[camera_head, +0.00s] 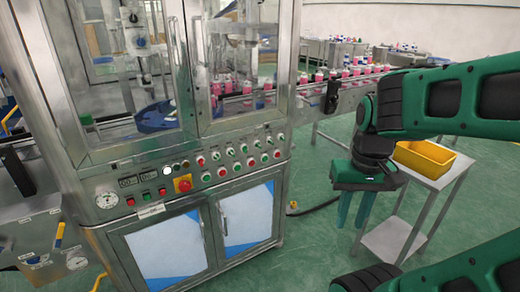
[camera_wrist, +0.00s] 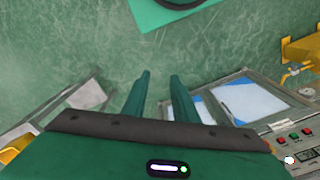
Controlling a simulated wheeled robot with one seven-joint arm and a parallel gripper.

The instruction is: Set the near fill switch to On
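The control panel (camera_head: 216,181) is on the front of the steel machine, below its glass doors. My gripper (camera_head: 356,222) hangs to the right of the machine, fingers down, well apart from the panel. In the wrist view its two fingers (camera_wrist: 162,77) are parted with nothing between them. Part of the panel (camera_wrist: 296,140) shows at that view's lower right.
A yellow bin (camera_head: 424,158) stands on a small table right behind my gripper. Green floor between machine and table is mostly clear.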

